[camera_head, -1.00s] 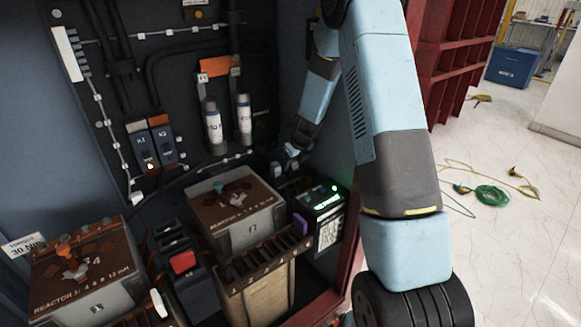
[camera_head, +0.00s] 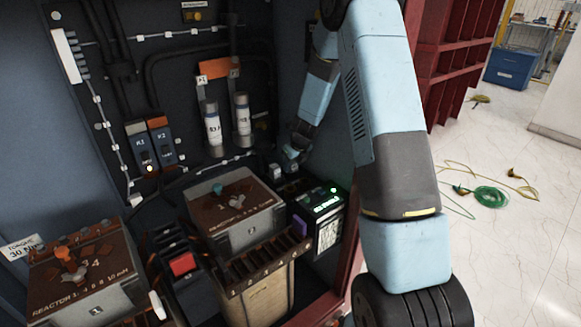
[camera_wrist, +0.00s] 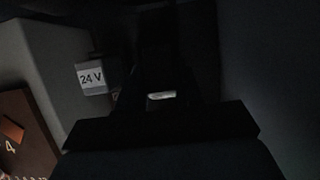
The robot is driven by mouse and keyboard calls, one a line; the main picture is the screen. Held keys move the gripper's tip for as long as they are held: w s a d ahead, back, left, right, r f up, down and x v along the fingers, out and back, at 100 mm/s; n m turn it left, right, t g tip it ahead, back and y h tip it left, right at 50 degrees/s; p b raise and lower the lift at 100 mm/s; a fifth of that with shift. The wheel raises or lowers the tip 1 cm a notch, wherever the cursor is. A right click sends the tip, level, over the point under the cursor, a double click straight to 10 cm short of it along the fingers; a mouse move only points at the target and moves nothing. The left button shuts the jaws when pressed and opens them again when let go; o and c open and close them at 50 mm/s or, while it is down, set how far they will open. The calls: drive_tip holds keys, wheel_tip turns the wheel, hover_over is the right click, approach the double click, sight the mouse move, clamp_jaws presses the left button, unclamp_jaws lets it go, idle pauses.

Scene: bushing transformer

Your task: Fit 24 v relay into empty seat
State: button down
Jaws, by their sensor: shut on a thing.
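My gripper (camera_head: 291,158) is low in the back right corner of the cabinet, behind the brown-topped reactor. It is small and dark in the head view. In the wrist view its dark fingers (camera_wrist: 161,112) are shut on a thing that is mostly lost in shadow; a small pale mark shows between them. A small block with a white "24 V" label (camera_wrist: 91,78) is just left of the fingers. I cannot tell whether this block is the held relay or something beside it. A small grey block (camera_head: 276,171) shows near the gripper in the head view. I cannot make out the empty seat.
The reactor (camera_head: 235,208) stands close in front of the gripper. A black unit with a green light (camera_head: 318,212) is to its right. K1 and K2 modules (camera_head: 150,146) and two white cylinders (camera_head: 213,125) are on the back panel. The right cabinet wall is close to my arm.

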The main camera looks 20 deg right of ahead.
drive_tip(key=shift+r, duration=0.55)
wheel_tip(320, 180, up, 3)
drive_tip(key=shift+s+f, duration=0.15)
drive_tip(key=shift+f, duration=0.05)
drive_tip(key=s+r, duration=0.9)
drive_tip(key=s, duration=0.4)
drive_tip(key=shift+s+r, duration=0.15)
drive_tip(key=shift+s, duration=0.25)
approach(293, 164)
drive_tip(key=a, duration=0.2)
drive_tip(key=w+f, duration=0.2)
drive_tip(key=f, duration=0.1)
drive_tip(key=w+f, duration=0.1)
drive_tip(key=f, duration=0.1)
drive_tip(key=shift+w+d+f, duration=0.2)
drive_tip(key=shift+w+f, duration=0.3)
drive_tip(key=shift+f, duration=0.1)
drive_tip(key=shift+s+d+x, duration=0.1)
drive_tip(key=shift+s+x, duration=0.05)
drive_tip(key=shift+x, duration=0.6)
drive_tip(key=shift+s+d+x, duration=0.1)
drive_tip(key=shift+d+x, duration=0.05)
drive_tip(key=shift+x, duration=0.6)
